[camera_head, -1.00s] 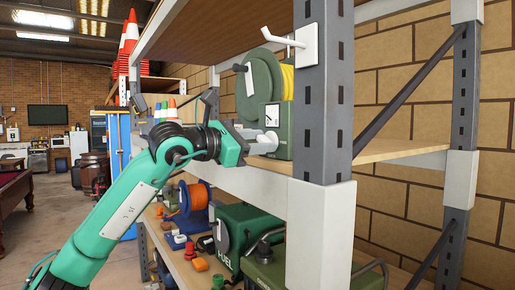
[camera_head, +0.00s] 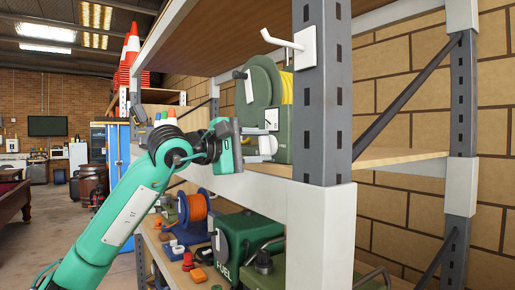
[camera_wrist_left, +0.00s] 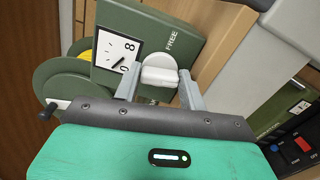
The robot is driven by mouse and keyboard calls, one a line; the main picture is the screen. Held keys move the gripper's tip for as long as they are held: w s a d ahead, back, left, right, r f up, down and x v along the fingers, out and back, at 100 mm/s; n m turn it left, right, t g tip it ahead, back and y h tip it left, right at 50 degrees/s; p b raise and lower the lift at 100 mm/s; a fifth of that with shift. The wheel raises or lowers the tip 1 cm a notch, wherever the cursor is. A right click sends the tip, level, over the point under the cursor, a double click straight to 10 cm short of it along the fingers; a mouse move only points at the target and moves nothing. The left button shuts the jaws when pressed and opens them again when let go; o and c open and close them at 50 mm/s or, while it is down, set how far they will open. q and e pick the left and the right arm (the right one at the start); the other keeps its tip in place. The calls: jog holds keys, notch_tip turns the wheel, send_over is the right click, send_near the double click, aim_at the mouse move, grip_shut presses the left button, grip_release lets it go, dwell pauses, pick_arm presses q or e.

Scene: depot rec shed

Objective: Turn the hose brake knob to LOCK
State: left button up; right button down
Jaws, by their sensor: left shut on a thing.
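The green hose reel (camera_head: 259,84) with yellow hose stands on the upper shelf. In the left wrist view, its green housing (camera_wrist_left: 185,28) bears the word FREE beside the white brake knob (camera_wrist_left: 160,68). My left gripper (camera_wrist_left: 159,80) is shut on the knob, one grey finger on each side. In the head view the left gripper (camera_head: 256,148) reaches the reel's front from the left, and its fingers partly hide the knob. No LOCK marking is readable, and I cannot tell the knob's exact setting. My right gripper is not in view.
A grey rack post (camera_head: 323,95) with a white hook (camera_head: 283,40) stands just right of the reel. The lower shelf holds an orange cable reel (camera_head: 194,208) and a green fuel can (camera_head: 240,243). The floor at left is open.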

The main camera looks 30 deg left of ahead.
pick_arm(q)
jog(key=shift+m, duration=1)
jog(key=o, duration=1)
jog(key=shift+f, duration=0.1)
jog(key=shift+d, duration=0.1)
jog(key=shift+f, duration=0.1)
